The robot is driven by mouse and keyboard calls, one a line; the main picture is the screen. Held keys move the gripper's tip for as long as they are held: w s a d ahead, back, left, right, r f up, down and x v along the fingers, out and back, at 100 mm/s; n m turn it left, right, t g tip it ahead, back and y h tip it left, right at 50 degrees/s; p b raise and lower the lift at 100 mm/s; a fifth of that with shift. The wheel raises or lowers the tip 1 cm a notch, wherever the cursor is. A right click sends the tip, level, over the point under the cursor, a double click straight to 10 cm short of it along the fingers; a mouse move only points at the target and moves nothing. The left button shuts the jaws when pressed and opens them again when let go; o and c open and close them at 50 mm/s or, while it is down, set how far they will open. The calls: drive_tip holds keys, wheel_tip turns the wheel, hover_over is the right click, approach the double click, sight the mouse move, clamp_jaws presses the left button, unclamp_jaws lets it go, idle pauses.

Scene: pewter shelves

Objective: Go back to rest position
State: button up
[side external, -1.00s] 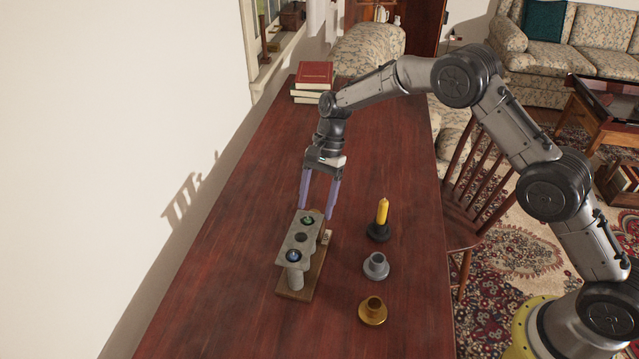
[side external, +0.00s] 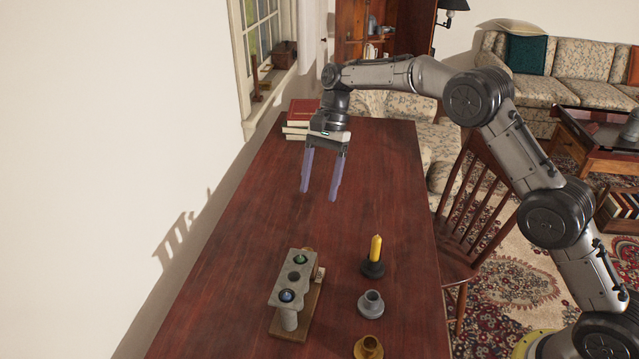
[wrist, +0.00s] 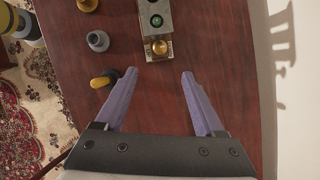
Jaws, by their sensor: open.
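My gripper (side external: 320,195) is open and empty, with its two purple fingers pointing down above the far half of the dark red table (side external: 228,250). In the wrist view, my gripper (wrist: 158,75) has its fingers spread wide with only table between them. A grey rack (side external: 296,277) on a wooden base stands on the table, nearer the camera than my gripper and apart from it. A green ball and a dark blue ball sit in its top holes, and the middle hole looks empty.
A yellow candle in a black holder (side external: 373,268), a grey holder (side external: 371,304) and a brass holder (side external: 368,347) stand right of the rack. Red and pale books (side external: 302,115) lie at the table's far end by the wall. A wooden chair (side external: 476,205) stands at the right edge.

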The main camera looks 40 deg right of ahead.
drive_tip(key=s+d+r+t, duration=0.1)
drive_tip(key=s+r, duration=0.1)
drive_tip(key=r, duration=0.5)
drive_tip(key=s+r+t, duration=0.1)
drive_tip(key=s+r, duration=0.2)
drive_tip(key=r, duration=0.4)
drive_tip(key=s+d+r+n+t+h, duration=0.1)
drive_tip(key=s+d+r+n+t, duration=0.15)
drive_tip(key=s+r, duration=0.65)
drive_tip(key=s+d+f+n+t, duration=0.1)
drive_tip(key=s+d+n, duration=0.15)
drive_tip(key=s, duration=0.85)
drive_tip(key=s+d+f+n+t+h, duration=0.2)
drive_tip(key=s+f+n, duration=0.5)
drive_tip(key=s+f, duration=0.5)
drive_tip(key=shift+s+d+n+h, duration=0.3)
drive_tip(key=shift+d+n+h, duration=0.15)
drive_tip(key=shift+d, duration=0.75)
